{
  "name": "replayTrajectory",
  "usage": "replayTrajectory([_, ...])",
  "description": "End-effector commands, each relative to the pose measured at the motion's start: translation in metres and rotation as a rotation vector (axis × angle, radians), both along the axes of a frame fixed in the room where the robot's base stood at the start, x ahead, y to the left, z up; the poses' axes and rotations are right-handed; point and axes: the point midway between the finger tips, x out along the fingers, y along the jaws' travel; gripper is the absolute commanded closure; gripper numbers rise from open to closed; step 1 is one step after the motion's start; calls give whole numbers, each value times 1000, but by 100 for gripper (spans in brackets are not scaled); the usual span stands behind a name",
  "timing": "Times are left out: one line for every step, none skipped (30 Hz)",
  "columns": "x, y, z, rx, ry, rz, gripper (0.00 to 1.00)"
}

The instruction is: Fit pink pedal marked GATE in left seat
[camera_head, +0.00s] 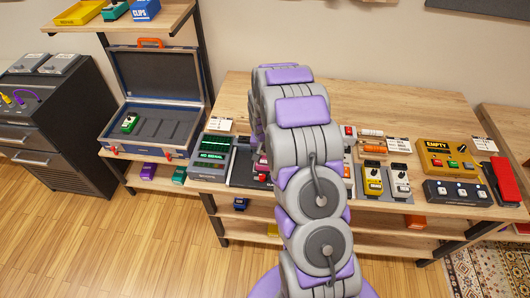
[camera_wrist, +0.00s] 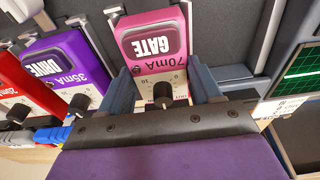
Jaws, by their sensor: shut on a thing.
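In the wrist view, the pink pedal (camera_wrist: 155,42), marked GATE and 70mA, sits between the two blue-grey fingers of my gripper (camera_wrist: 163,84), which is shut on it. A purple pedal (camera_wrist: 58,66), marked DRIVE and 35mA, is beside it on the left, with a red pedal (camera_wrist: 22,88) further left. A grey slot surface shows around the pink pedal; I cannot tell whether the pedal is fully down in a seat. In the head view, my arm hides the gripper and most of the pedal board (camera_head: 242,172); a little pink (camera_head: 262,162) shows at the arm's left edge.
A device with a green screen (camera_head: 212,148) stands left of the board; it also shows in the wrist view (camera_wrist: 300,75). Yellow (camera_head: 372,178) and white (camera_head: 400,180) pedals stand to the right. An open case (camera_head: 152,100) stands at left. The table's back (camera_head: 400,95) is clear.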

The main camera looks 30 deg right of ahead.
Motion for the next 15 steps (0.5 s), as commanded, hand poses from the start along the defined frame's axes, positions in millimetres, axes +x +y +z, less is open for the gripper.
replayTrajectory([0, 0, 0, -1, -1, 0, 36])
replayTrajectory([0, 0, 0, -1, -1, 0, 33])
replayTrajectory([0, 0, 0, -1, -1, 0, 29])
replayTrajectory([0, 0, 0, -1, -1, 0, 26])
replayTrajectory([0, 0, 0, -1, -1, 0, 23])
replayTrajectory([0, 0, 0, -1, -1, 0, 19])
replayTrajectory([0, 0, 0, -1, -1, 0, 17])
replayTrajectory([0, 0, 0, 0, 0, 0, 14])
replayTrajectory([0, 0, 0, 0, 0, 0, 10])
replayTrajectory([0, 0, 0, 0, 0, 0, 7])
replayTrajectory([0, 0, 0, 0, 0, 0, 7])
replayTrajectory([0, 0, 0, 0, 0, 0, 7])
replayTrajectory([0, 0, 0, 0, 0, 0, 7])
replayTrajectory([0, 0, 0, 0, 0, 0, 7])
replayTrajectory([0, 0, 0, 0, 0, 0, 7])
